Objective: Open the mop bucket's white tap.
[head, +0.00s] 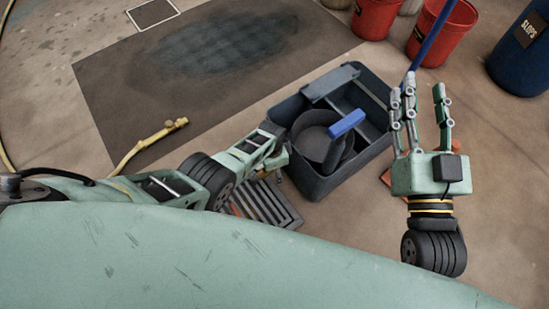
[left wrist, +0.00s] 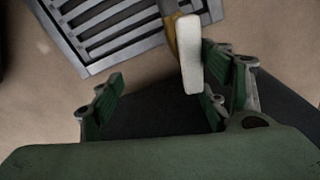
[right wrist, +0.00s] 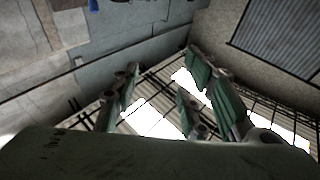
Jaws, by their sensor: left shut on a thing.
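The dark blue mop bucket (head: 345,178) stands on the floor in the middle of the head view. In the left wrist view its tap shows a white handle (left wrist: 190,55) and a brass-coloured body (left wrist: 171,28), above the floor grate. My left gripper (head: 281,158) is low at the bucket's near left side and hides the tap in the head view. My right gripper (head: 424,90) is open and empty, raised right of the bucket.
A floor grate (head: 272,208) lies below the left gripper. A yellow hose (head: 150,138) lies left on the floor, near a dark mat (head: 120,95). Red buckets (head: 450,35) and a blue slops drum (head: 520,65) stand at the back right.

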